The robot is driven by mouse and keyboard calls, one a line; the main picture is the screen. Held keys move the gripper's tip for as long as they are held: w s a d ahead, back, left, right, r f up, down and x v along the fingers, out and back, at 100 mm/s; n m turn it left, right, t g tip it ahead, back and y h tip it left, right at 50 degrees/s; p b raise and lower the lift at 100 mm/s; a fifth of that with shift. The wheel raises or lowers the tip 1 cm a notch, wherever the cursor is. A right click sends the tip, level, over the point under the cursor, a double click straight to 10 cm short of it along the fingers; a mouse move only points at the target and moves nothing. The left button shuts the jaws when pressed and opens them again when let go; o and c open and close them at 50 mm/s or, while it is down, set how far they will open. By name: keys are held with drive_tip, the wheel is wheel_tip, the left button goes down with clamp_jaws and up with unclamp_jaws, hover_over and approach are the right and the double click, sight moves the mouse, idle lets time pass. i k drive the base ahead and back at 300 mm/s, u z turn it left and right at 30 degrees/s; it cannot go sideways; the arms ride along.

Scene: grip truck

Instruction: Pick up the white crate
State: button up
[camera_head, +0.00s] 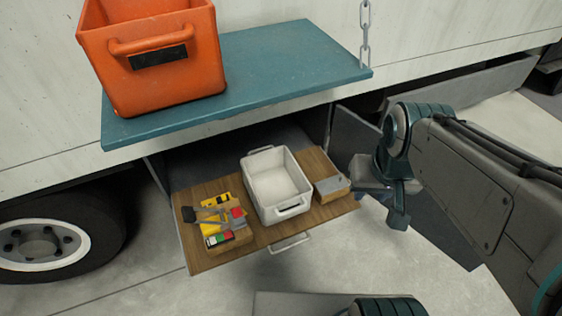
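The white crate (291,205) is an open, rectangular bin with a handle at each end. It sits upright on a wooden pull-out drawer board (262,236) below the teal shelf, and it looks empty. My gripper (377,190) is at the right of the crate, near the board's right edge, and apart from the crate. From this angle I cannot tell whether its fingers are open or shut.
An orange crate (205,60) stands on the teal shelf (285,60) above the drawer. Tools and small boxes (222,220) lie left of the white crate. A small box (330,190) is between it and my gripper. A chain (365,35) holds the shelf. A wheel (40,247) is at left.

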sight(279, 191)
drive_tip(key=k, duration=0.55)
drive_tip(key=u, duration=0.85)
drive_tip(key=i, duration=1)
